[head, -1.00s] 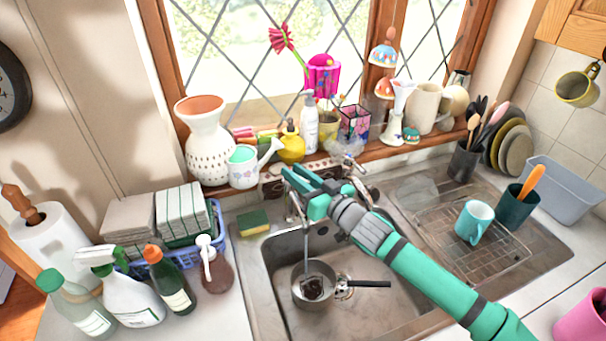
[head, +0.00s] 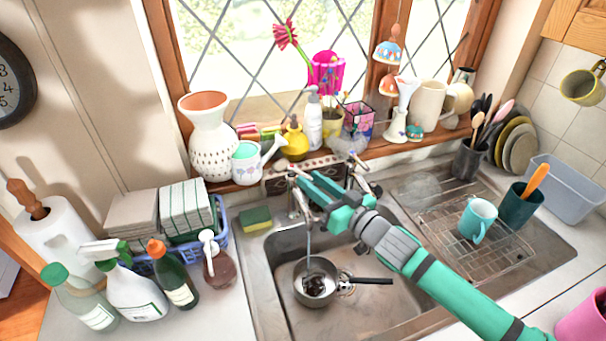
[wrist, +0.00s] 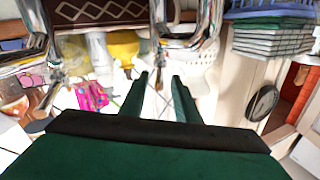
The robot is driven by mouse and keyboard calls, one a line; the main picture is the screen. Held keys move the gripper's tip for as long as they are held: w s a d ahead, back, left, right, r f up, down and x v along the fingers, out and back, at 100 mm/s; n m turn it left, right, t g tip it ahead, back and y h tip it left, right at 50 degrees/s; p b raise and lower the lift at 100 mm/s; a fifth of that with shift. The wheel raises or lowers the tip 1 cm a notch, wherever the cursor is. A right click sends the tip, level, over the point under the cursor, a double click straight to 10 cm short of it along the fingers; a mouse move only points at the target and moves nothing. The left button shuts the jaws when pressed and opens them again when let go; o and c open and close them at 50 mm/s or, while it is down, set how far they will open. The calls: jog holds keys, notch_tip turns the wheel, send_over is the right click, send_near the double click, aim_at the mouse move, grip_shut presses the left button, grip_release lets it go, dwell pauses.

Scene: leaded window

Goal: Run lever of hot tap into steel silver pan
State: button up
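The steel silver pan (head: 314,289) sits in the sink basin, its black handle pointing right. A thin stream of water (head: 308,243) falls from the tap spout into it, and something dark shows inside the pan. The chrome tap (head: 300,208) stands behind the basin, partly hidden by my gripper. I cannot tell which lever is the hot one. My gripper (head: 304,180) is over the tap, its fingers apart and nothing seen between them. In the wrist view, my gripper (wrist: 162,75) shows both dark green fingers apart, with chrome tap parts (wrist: 205,25) beside and beyond them.
A sponge (head: 256,219) lies left of the tap. A drying rack with a turquoise mug (head: 477,217) is at right.

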jog(key=shift+v, duration=2.55)
dwell(1.0)
